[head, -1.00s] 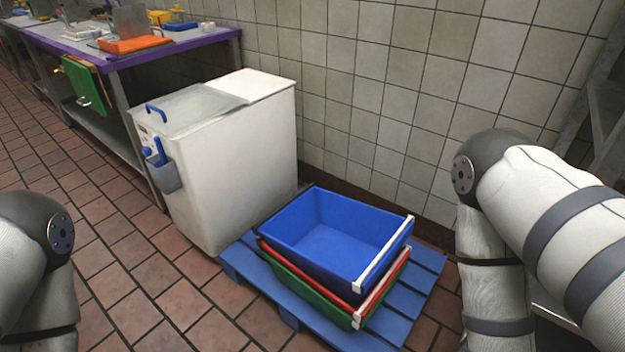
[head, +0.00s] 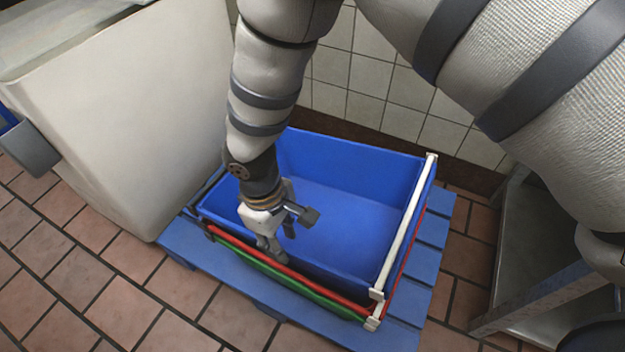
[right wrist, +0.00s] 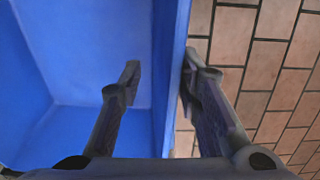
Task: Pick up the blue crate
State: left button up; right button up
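The blue crate (head: 350,165) is empty and sits on top of a red crate (head: 322,290) and a green crate (head: 290,285). A white strip runs along its right side. My right gripper (head: 278,240) is at the crate's near wall, pointing down. In the right wrist view, the blue crate (right wrist: 70,50) fills the left half. There the open fingers (right wrist: 161,68) straddle the crate wall, one inside and one outside. The inner finger is apart from the wall; the outer one looks close, but contact cannot be told. My left gripper is out of view.
The stack stands on a blue pallet (head: 190,240) on a red tiled floor (head: 110,270). A white bin (head: 130,110) stands close at the left. A tiled wall is behind, and a grey metal stand (head: 540,240) is at the right.

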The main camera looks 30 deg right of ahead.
jog(key=f+b, duration=0.1)
jog(key=f, duration=0.4)
jog(key=shift+s+f+b, duration=0.2)
jog(key=shift+f+b, duration=0.15)
jog(key=shift+r, duration=0.1)
grip_shut()
jog(key=shift+r, duration=0.1)
